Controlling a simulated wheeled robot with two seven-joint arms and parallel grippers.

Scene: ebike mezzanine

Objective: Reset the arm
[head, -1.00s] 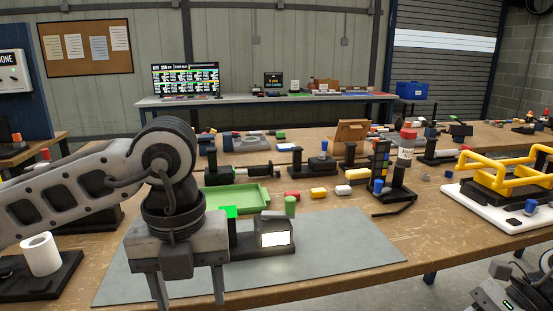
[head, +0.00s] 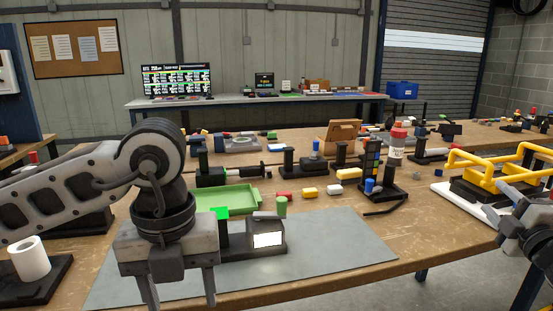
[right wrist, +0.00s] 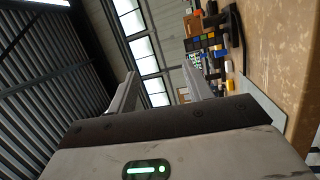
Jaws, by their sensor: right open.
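My left gripper (head: 181,290) hangs fingers down over the grey mat (head: 340,255), at its left part in the head view. Its two fingers are apart with nothing between them. My right gripper (head: 520,207) is at the right edge of the head view, partly cut off, in front of the yellow-handled frame. In the right wrist view its two fingers (right wrist: 160,88) are apart and empty. Beyond them are the wall and ceiling, with the bench tilted at the right.
A black fixture with a lit panel (head: 268,239) stands on the mat beside my left gripper. A green tray (head: 237,207) lies behind it. A white roll (head: 30,260) stands at left. The yellow-handled frame (head: 480,160) is near my right arm. The mat's right half is clear.

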